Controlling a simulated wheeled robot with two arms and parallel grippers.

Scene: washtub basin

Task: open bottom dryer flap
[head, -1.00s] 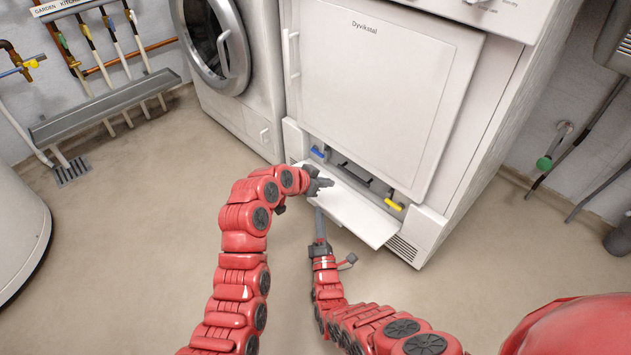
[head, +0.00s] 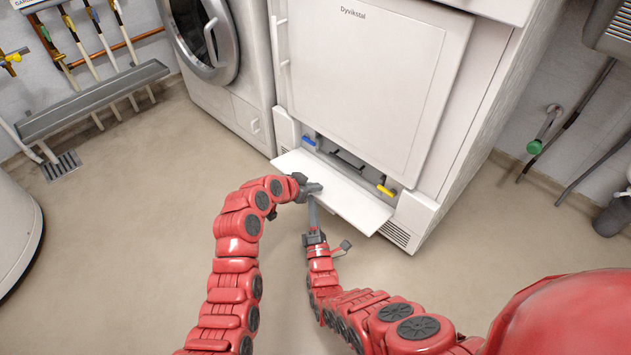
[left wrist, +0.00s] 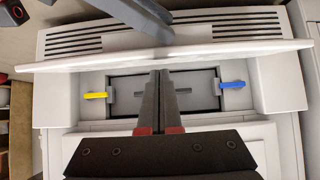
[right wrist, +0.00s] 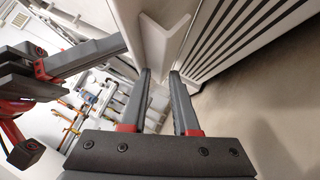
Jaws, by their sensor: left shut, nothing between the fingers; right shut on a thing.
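The bottom dryer flap (head: 345,197) is a white panel hanging open, tilted outward at the base of the white dryer (head: 370,80). Behind it the recess shows a blue lever (head: 309,141), a yellow lever (head: 386,190) and a dark-framed cover (left wrist: 190,90). My right gripper (head: 311,198) is shut on the flap's outer edge; the flap (right wrist: 160,45) shows between its fingers in the right wrist view. My left gripper (head: 316,188) is shut and empty, over the flap's inner side; its fingers (left wrist: 167,75) point into the recess in the left wrist view.
A front-loading washer (head: 225,70) stands left of the dryer. Pipes and a green valve (head: 535,147) are on the right wall.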

